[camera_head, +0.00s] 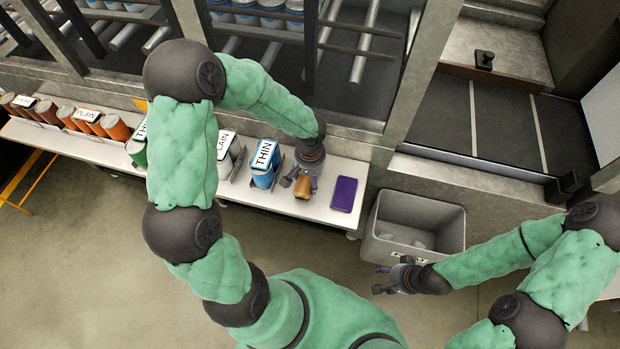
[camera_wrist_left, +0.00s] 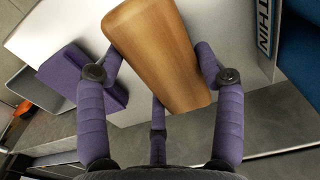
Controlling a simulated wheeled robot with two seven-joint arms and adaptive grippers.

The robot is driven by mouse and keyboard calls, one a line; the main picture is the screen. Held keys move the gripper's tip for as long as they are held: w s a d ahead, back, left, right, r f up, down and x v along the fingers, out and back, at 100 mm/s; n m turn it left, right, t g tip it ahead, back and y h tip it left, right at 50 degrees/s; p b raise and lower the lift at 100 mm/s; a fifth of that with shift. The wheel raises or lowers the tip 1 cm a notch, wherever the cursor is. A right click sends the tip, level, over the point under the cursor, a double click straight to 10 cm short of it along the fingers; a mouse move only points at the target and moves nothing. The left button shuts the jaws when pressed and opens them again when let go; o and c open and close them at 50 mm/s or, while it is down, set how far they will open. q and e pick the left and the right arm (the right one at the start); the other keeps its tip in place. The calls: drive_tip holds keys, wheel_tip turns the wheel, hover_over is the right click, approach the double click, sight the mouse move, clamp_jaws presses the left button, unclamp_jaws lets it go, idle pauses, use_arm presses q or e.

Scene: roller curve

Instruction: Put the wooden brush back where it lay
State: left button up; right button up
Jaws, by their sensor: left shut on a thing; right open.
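The wooden brush (camera_wrist_left: 160,55) is a plain tan block with rounded edges, held between the purple fingers of my left gripper (camera_wrist_left: 155,80). In the head view the brush (camera_head: 302,188) is at the white shelf's right part, between the blue THIN holder and a purple block. My left gripper (camera_head: 300,180) is shut on it. I cannot tell whether the brush touches the shelf. My right gripper (camera_head: 386,280) is open and empty, in front of the grey bin.
The purple block (camera_head: 344,194) lies on the white shelf (camera_head: 325,213) right of the brush. The blue THIN holder (camera_head: 263,163) stands left of it. A grey bin (camera_head: 413,222) with pale scraps stands right of the shelf. More labelled holders line the shelf leftwards.

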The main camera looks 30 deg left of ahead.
use_arm(q)
drive_tip(key=shift+w+f, duration=0.1)
drive_tip(key=shift+f, duration=0.25)
drive_tip(key=shift+f, duration=0.15)
drive_tip(key=o, duration=1.1)
drive_tip(key=shift+r, duration=0.55)
wheel_tip(320, 180, up, 11)
drive_tip(key=p, duration=0.2)
drive_tip(key=shift+r, duration=0.15)
